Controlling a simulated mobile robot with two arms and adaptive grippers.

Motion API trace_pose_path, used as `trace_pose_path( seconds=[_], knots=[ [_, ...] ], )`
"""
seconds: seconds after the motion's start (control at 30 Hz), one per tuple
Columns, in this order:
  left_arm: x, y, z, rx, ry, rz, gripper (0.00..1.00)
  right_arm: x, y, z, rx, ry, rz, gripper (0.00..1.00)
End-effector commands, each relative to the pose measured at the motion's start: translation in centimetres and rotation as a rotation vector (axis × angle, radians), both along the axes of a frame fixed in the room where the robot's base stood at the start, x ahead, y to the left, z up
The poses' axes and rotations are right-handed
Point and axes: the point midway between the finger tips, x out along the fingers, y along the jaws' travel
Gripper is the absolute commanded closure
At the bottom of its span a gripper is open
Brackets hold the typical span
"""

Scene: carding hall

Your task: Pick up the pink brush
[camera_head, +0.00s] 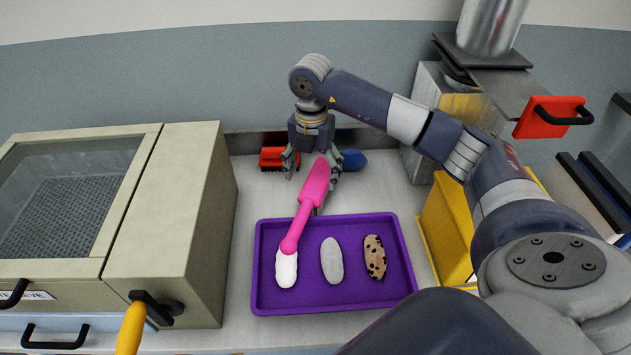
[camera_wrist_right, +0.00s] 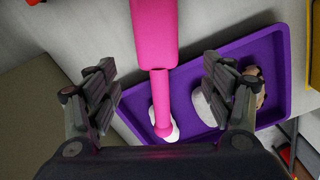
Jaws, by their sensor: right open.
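The pink brush (camera_head: 304,210) slants across the far left rim of the purple tray (camera_head: 384,297). Its wide end points to the back wall, and its narrow end overlaps a white oval piece (camera_head: 286,272) in the tray. My right gripper (camera_head: 313,174) is open, reaching down at the brush's wide end. In the right wrist view the pink brush (camera_wrist_right: 153,35) runs between the two spread fingers (camera_wrist_right: 163,80), with gaps on both sides. I cannot tell how high the brush's far end is above the counter. My left gripper is not in view.
A grey oval (camera_head: 332,262) and a brown spotted oval (camera_head: 375,257) lie in the tray. A red object (camera_head: 273,158) and a blue object (camera_head: 354,160) lie behind the gripper. A beige machine (camera_head: 190,220) stands left, a yellow bin (camera_head: 447,235) right.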

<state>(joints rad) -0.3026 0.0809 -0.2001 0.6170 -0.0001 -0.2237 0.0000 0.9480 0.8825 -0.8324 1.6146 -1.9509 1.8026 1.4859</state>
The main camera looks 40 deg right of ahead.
Motion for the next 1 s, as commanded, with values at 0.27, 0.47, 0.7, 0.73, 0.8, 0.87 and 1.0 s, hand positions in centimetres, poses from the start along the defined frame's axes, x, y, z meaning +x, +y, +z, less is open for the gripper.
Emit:
trace_pose_path(
  seconds=[0.27, 0.47, 0.7, 0.73, 0.8, 0.87, 1.0],
  knots=[
    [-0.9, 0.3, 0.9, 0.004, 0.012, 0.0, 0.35, 0.0, 0.0, -3.2, 0.001, 0.001, 0.001, 0.25],
    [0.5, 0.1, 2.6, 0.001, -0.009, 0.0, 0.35, 0.2, 0.2, -5.3, 0.001, 0.006, 0.0, 0.25],
    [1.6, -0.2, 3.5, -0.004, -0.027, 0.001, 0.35, 0.4, 0.2, -8.3, 0.001, 0.001, 0.0, 0.25],
    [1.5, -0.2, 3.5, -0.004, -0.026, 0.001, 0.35, 0.4, 0.2, -8.5, 0.0, 0.0, 0.001, 0.25],
    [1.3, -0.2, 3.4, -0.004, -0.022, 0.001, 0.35, 0.4, 0.2, -8.6, 0.0, 0.0, 0.001, 0.25],
    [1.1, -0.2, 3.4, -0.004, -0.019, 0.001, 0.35, 0.4, 0.2, -8.6, 0.001, -0.001, 0.001, 0.25],
    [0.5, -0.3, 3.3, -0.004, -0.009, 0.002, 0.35, 0.4, 0.2, -8.6, 0.001, -0.001, 0.001, 0.36]
  ],
)
